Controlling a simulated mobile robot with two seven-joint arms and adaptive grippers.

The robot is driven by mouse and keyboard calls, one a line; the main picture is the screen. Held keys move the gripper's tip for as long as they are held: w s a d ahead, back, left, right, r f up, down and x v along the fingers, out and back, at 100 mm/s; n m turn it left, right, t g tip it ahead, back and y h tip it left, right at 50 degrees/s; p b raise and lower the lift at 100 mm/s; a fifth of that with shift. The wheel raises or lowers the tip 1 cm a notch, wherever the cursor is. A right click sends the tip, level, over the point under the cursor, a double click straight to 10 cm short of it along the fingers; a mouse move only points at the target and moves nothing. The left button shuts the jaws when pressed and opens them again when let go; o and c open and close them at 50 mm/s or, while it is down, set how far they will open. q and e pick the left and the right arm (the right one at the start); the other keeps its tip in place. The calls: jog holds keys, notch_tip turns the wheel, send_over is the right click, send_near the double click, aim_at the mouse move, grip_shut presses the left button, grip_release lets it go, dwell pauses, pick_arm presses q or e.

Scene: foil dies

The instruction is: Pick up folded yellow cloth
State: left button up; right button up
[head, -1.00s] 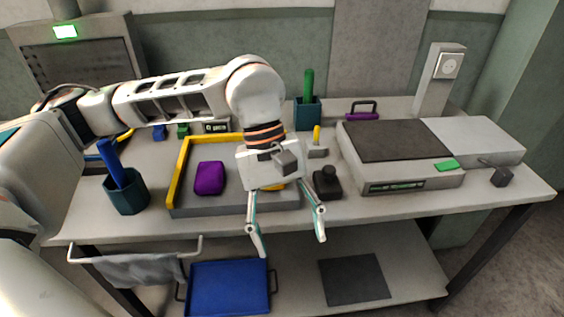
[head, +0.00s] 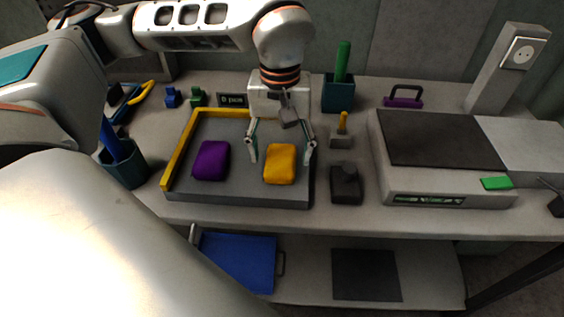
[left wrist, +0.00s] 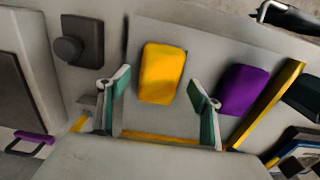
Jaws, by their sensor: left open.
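The folded yellow cloth (head: 281,164) lies on the right part of a grey tray, beside a folded purple cloth (head: 211,160). In the left wrist view the yellow cloth (left wrist: 162,72) is ahead of the fingertips, nearly centred between them. My left gripper (head: 281,158) is open and empty, its fingers spread on either side of the cloth's far part in the head view. In the left wrist view the left gripper (left wrist: 160,88) shows both fingers apart with no visible contact on the cloth. My right gripper is not in view.
The grey tray (head: 240,192) has a yellow raised edge (head: 178,150) at left and back. A black knobbed block (head: 346,184) stands close right of it. A blue cup (head: 125,165) is at left, and a flat-topped grey machine (head: 440,150) at right.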

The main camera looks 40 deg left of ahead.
pick_arm(q)
jog(key=shift+f, duration=0.95)
jog(key=c, duration=1.2)
jog(key=shift+r, duration=0.15)
notch_tip(320, 180, up, 12)
jog(key=p, duration=0.2)
notch_tip(320, 180, up, 6)
jog(key=p, duration=0.1)
send_over(281, 158)
jog(key=shift+r, duration=0.85)
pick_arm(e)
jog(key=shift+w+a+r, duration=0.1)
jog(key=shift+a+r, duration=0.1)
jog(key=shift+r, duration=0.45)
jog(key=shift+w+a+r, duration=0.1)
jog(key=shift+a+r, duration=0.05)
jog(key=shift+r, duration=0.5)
pick_arm(q)
jog(key=shift+o, duration=0.5)
jog(key=shift+d+f, duration=0.1)
